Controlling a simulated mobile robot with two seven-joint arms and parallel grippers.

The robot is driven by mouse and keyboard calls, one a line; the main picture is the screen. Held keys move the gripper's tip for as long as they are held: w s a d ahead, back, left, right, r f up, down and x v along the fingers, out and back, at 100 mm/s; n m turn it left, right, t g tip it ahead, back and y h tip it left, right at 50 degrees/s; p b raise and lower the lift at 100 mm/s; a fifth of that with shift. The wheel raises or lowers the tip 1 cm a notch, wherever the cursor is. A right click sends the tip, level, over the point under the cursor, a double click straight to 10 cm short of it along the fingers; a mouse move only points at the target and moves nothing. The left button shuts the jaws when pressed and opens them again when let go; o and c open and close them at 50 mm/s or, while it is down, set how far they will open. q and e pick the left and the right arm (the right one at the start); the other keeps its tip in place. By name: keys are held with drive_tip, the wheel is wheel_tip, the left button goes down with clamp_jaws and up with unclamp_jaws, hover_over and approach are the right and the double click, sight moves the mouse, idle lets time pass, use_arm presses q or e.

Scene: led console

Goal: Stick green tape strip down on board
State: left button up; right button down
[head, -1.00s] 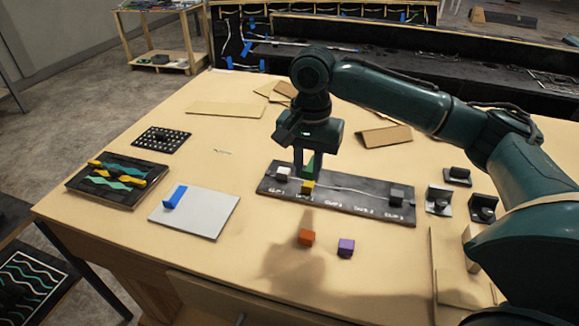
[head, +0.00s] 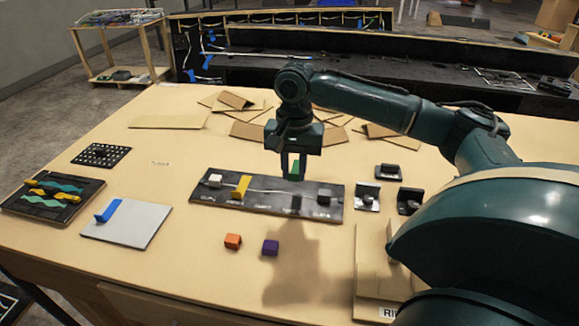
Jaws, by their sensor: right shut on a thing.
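The long dark board (head: 266,203) lies across the middle of the table, with a pale wire along it and white labels on its front edge. A yellow tape strip (head: 241,187) lies across the wire on its left half. My right gripper (head: 292,174) points down over the board's right half, right of the yellow strip. It is shut on the green tape strip (head: 295,169), which shows between its fingers and is partly hidden by them. The strip appears to be above the board; I cannot tell the exact gap. My left gripper is not in view.
A white block (head: 215,181) and a grey block (head: 324,196) sit at the board's ends. An orange cube (head: 233,241) and a purple cube (head: 271,247) lie in front. A blue strip is on a pale plate (head: 130,224) at left. Cardboard pieces (head: 262,131) lie behind.

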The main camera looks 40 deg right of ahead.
hover_over(293, 205)
drive_tip(key=shift+d+f, duration=0.1)
drive_tip(key=shift+f, duration=2.9)
drive_tip(key=shift+f, duration=0.8)
drive_tip(key=c, duration=1.2)
unclamp_jaws()
drive_tip(key=shift+o, duration=0.2)
drive_tip(key=shift+r, duration=0.1)
wheel_tip(293, 205, up, 13)
drive_tip(key=shift+r, duration=0.1)
